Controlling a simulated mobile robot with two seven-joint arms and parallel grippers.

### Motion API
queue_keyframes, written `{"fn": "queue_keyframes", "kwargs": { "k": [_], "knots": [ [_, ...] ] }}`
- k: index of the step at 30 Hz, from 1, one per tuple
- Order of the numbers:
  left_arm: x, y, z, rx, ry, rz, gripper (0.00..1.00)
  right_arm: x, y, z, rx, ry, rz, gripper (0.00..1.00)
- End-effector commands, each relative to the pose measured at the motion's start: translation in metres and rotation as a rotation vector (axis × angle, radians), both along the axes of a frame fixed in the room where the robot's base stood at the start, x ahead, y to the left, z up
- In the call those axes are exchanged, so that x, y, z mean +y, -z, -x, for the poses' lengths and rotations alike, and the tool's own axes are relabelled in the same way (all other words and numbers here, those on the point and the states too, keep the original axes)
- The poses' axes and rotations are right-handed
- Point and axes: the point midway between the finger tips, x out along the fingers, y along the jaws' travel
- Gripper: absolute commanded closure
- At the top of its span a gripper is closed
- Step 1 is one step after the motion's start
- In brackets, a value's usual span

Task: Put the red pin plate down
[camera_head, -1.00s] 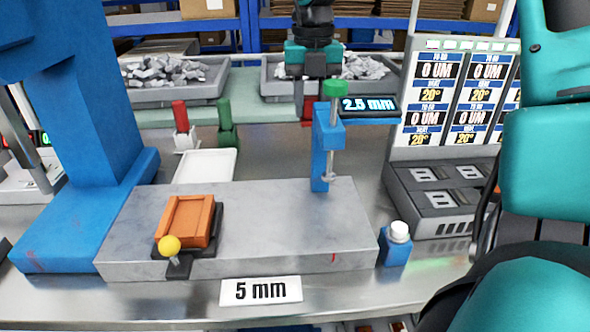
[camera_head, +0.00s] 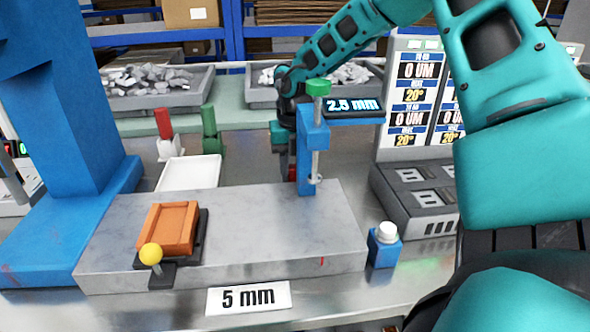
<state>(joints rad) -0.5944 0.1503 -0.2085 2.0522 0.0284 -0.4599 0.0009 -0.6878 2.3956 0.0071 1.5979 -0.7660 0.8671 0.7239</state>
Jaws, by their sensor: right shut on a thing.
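My right gripper (camera_head: 286,160) reaches in from the right, behind the blue gauge stand (camera_head: 307,150), pointing down. It is shut on a small red piece, the red pin plate (camera_head: 292,173), held low beyond the back edge of the grey granite block (camera_head: 300,235). The gauge post hides part of the plate and the fingertips, so I cannot tell whether the plate touches the bench. My left gripper is not in view.
An empty white tray (camera_head: 190,173) lies left of the gripper, with a red upright piece (camera_head: 163,124) and a green one (camera_head: 209,121) behind it.

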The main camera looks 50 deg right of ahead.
Motion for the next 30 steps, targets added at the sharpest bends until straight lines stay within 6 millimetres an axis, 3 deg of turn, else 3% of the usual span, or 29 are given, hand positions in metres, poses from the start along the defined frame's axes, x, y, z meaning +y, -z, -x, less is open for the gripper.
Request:
{"fn": "queue_keyframes", "kwargs": {
  "k": [7, 8, 15, 25, 30],
  "knots": [
    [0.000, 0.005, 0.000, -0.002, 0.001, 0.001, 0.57, 0.000, 0.005, 0.000, -0.001, -0.001, 0.001, 0.98],
    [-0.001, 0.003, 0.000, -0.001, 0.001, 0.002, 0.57, 0.000, 0.003, 0.000, -0.001, -0.001, 0.001, 0.62],
    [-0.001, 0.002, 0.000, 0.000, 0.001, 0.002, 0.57, 0.000, 0.002, 0.000, 0.000, -0.001, 0.000, 0.39],
    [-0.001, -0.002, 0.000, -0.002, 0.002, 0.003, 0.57, 0.000, -0.001, 0.000, 0.000, -0.001, 0.000, 0.39],
    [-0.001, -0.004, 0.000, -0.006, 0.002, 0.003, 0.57, 0.000, -0.024, -0.001, -0.006, -0.002, 0.001, 0.39]
  ]
}}
